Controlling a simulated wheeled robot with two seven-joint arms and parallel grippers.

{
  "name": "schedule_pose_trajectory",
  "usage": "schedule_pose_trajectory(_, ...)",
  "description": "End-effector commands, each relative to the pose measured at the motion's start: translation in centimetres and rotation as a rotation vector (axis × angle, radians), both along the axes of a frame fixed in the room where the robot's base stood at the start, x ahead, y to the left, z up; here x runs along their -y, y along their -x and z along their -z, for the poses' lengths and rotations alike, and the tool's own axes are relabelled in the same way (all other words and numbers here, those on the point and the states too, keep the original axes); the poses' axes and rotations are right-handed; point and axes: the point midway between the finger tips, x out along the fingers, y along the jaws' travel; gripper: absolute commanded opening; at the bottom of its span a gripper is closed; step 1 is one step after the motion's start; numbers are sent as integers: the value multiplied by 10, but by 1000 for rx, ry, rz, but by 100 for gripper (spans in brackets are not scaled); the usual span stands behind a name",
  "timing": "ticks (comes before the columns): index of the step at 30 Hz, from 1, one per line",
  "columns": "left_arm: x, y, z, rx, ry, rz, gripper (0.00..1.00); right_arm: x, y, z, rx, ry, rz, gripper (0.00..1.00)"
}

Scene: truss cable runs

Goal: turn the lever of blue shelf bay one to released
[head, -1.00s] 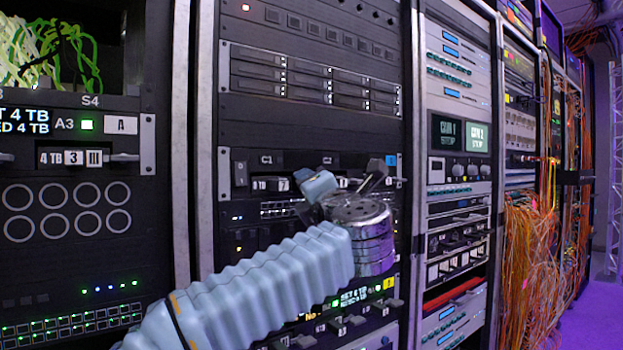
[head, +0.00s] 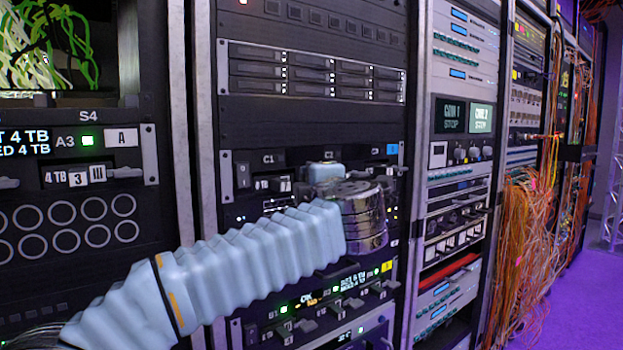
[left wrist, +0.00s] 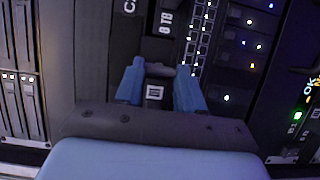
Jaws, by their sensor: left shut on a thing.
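The blue shelf, marked by a small blue tag (head: 392,149), is a dark panel with bay label C1 (head: 268,159) at its left. My left gripper (head: 325,178) is at this panel, just right of the C1 label, and covers the lever and part of the neighbouring bay. In the left wrist view its two blue fingers (left wrist: 159,80) are shut on a small dark lever (left wrist: 157,70), with a white tag marked III (left wrist: 154,92) seen between them. The lever's exact angle is hard to tell. My right gripper is not in view.
A shelf with a yellow tag (head: 387,266) and small levers lies just below my left arm. A drive panel (head: 315,72) sits above. Another rack (head: 462,130) stands to the right, with loose orange cables (head: 530,230) beyond. Purple floor is open at far right.

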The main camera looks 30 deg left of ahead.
Motion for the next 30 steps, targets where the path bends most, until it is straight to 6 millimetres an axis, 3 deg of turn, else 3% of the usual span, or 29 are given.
schedule_pose_trajectory(12,0,-1,1,-9,-4,1,8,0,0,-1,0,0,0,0)
schedule_pose_trajectory(13,0,0,1,-9,-4,1,41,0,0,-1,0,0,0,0)
schedule_pose_trajectory(18,0,0,1,-8,-4,0,64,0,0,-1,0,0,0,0)
schedule_pose_trajectory(26,1,0,0,-6,-3,0,64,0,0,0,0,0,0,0)
schedule_pose_trajectory(30,10,9,1,-6,-3,3,64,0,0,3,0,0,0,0)
